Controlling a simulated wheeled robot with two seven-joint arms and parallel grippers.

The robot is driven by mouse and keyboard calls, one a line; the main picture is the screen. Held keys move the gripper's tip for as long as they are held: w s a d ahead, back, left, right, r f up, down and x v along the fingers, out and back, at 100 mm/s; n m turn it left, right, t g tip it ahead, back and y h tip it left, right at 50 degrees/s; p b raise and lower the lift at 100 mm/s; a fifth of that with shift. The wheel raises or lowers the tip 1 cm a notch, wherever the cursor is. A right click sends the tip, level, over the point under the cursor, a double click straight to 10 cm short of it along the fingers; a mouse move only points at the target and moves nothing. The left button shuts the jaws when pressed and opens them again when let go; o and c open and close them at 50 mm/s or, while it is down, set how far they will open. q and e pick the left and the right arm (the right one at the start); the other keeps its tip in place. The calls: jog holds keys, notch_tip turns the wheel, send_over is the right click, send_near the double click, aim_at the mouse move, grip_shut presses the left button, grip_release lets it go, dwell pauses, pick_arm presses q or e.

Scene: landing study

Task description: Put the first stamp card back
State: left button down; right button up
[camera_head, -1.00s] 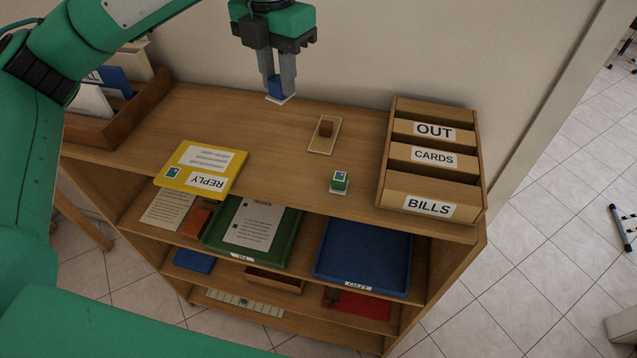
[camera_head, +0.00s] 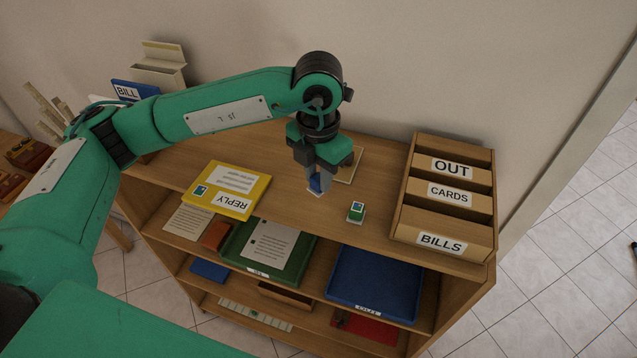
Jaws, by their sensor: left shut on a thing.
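My left gripper (camera_head: 318,182) points down over the middle of the shelf top (camera_head: 290,158). It is shut on a small blue block with a white card-like base (camera_head: 315,194), the blue stamp card. I cannot tell whether that base touches the wood. A similar green block on a white base (camera_head: 356,211) stands to its right, near the front edge. A beige card (camera_head: 352,166) lies behind the gripper and is partly hidden by it. My right gripper is out of view.
A wooden sorter (camera_head: 450,200) labelled OUT, CARDS and BILLS stands at the right end. A yellow REPLY envelope (camera_head: 228,189) lies to the left. Below are a green tray (camera_head: 298,262) and a blue tray (camera_head: 375,282). A BILL holder (camera_head: 125,91) is at the far left.

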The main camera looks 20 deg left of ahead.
aim_at(319, 206)
pick_arm(q)
notch_tip(319, 206, down, 5)
jog(key=shift+f+p, duration=0.1)
jog(key=shift+p, duration=0.85)
jog(key=shift+f, duration=0.1)
jog(key=shift+f+b, duration=0.1)
jog(key=shift+b, duration=0.2)
jog(key=c, duration=1.2)
grip_release()
jog(key=shift+r, duration=0.3)
notch_tip(319, 206, up, 10)
jog(key=b, duration=0.5)
jog(key=shift+r, duration=0.9)
